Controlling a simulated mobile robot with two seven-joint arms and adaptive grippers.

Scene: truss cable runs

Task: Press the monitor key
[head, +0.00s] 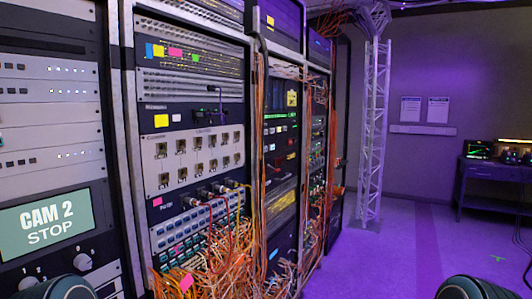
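A rack unit at the left edge has a screen (47,224) that reads "CAM 2 STOP". Below it are round knobs (82,261) with the marks 1 and 2. In the middle rack, a panel has rows of small blue and white keys (185,236) above a tangle of orange cables. I cannot tell which key is the monitor key; labels there are too small to read. Neither gripper shows. Only dark rounded parts of my own arms show at the bottom left and bottom right.
Tall equipment racks (192,80) fill the left half. Orange cables (215,262) spill out low in front of the middle rack. A white truss tower (373,130) stands behind them. A dark desk (490,180) with equipment is at the right. The purple floor (390,255) is clear at centre right.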

